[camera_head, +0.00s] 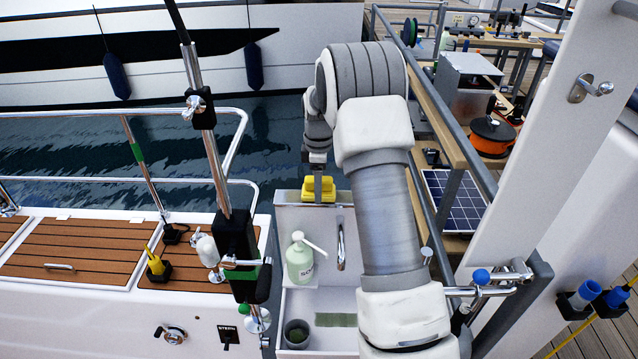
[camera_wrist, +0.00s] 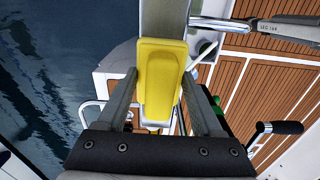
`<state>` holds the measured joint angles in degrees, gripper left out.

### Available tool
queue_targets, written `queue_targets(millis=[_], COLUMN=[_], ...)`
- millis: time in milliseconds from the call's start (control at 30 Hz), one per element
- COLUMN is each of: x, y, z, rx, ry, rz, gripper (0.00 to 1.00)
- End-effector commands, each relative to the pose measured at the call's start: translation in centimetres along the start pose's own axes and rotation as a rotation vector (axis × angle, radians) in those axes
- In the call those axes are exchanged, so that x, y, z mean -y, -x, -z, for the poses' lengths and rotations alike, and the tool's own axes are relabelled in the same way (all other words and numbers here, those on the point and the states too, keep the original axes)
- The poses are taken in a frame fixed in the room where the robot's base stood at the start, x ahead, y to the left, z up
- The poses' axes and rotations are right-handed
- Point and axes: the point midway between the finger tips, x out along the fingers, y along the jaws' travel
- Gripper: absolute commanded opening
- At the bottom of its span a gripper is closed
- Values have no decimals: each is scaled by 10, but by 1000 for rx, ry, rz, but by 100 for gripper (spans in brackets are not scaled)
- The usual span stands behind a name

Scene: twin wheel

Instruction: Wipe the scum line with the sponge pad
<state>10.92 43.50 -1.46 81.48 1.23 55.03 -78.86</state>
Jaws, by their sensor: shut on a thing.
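The sponge pad (camera_head: 319,190) is a yellow block at the top edge of the white sink unit's back panel. It also shows in the wrist view (camera_wrist: 160,85), between the two fingers. My gripper (camera_head: 318,178) is shut on it, pointing down; in the wrist view my gripper (camera_wrist: 158,76) has one finger on each side of the pad. I cannot tell whether the pad touches the panel edge. A dull green strip (camera_head: 336,320), which looks like the scum line, lies inside the white basin, below and nearer than the pad.
A pump soap bottle (camera_head: 300,260) stands left of the faucet (camera_head: 341,245). A dark cup (camera_head: 296,334) sits at the basin's left. A metal pole with a black clamp (camera_head: 236,245) rises left of the unit. Open water (camera_head: 120,150) lies behind. My arm hides the unit's right side.

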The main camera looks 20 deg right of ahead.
Motion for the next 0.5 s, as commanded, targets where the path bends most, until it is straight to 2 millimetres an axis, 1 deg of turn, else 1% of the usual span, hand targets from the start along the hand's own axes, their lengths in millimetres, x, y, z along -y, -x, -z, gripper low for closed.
queue_targets(millis=[167,200,267,300,333,500], x=[0,0,0,0,0,0], y=[-6,-4,-4,-4,-4,-4], z=[0,0,0,0,0,0], rx=[0,0,0,0,0,0], ry=[0,0,0,0,0,0], rz=[0,0,0,0,0,0], gripper=[23,75,86,93,98,98])
